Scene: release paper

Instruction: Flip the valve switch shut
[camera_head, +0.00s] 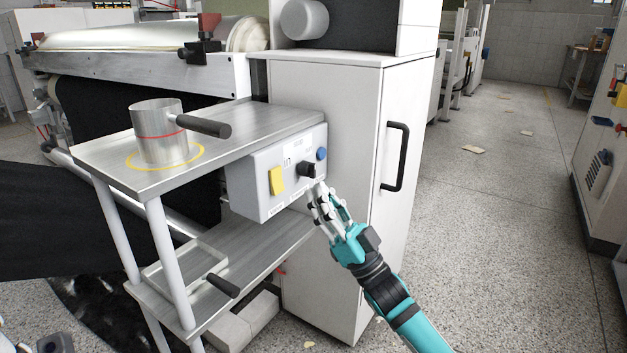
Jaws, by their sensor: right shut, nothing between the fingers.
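A grey control box (255,195) is fixed at the front of the metal side table. On its face are a black knob-like switch (307,169), a yellow square part (277,181) and a blue button (321,154). I take the black knob for the valve switch; its exact setting is too small to read. My right gripper (320,191) is shut and empty, with its fingertips just below and right of the black knob, by the box's lower right corner. I cannot tell whether they touch the box. My left gripper does not show clearly.
A metal pot (160,135) with a black handle stands on the table top (255,118). A tray (180,262) with a black handle is on the lower shelf. A white cabinet (345,200) with a black door handle stands behind the box. The floor at right is mostly clear.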

